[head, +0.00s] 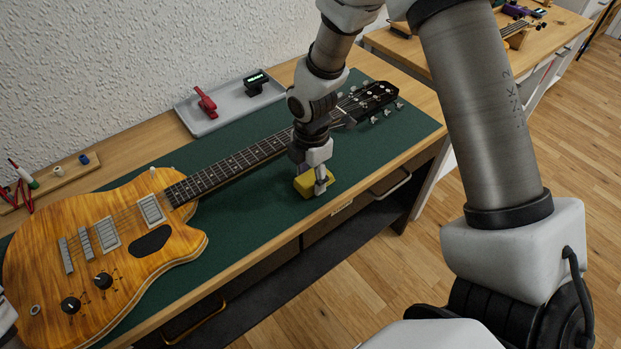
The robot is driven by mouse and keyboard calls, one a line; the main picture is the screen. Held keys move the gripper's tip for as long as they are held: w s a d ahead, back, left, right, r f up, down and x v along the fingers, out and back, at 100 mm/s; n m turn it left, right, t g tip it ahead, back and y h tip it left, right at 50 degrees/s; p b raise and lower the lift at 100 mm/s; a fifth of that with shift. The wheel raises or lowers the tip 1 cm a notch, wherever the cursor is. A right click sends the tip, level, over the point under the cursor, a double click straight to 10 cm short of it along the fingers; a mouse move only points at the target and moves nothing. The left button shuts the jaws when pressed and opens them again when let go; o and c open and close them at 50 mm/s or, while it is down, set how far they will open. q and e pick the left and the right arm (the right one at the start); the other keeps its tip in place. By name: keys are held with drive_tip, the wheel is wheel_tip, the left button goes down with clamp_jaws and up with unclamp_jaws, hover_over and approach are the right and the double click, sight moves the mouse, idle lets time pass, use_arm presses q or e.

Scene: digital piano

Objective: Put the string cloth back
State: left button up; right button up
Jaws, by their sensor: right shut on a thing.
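The string cloth, a small yellow folded block (304,184), is at the front part of the green mat (255,226), just below the guitar neck. My right gripper (319,183) reaches down from above and is shut on the cloth. I cannot tell whether the cloth touches the mat or is slightly above it. A pale bit at the far left edge may be part of my left arm; my left gripper does not show.
An orange electric guitar (125,255) lies across the mat, its neck running under my right arm. A grey tray (228,108) at the back holds a red clamp-like tool (206,103) and a small black tuner (256,84). A wooden holder (50,184) stands at left.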

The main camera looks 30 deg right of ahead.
sight(312, 178)
drive_tip(key=shift+s, duration=0.1)
drive_tip(key=o, duration=0.7)
drive_tip(key=shift+d+f, duration=0.1)
drive_tip(key=o, duration=0.4)
wheel_tip(312, 178, up, 12)
drive_tip(key=shift+r+p, duration=0.15)
drive_tip(key=shift+p, duration=0.7)
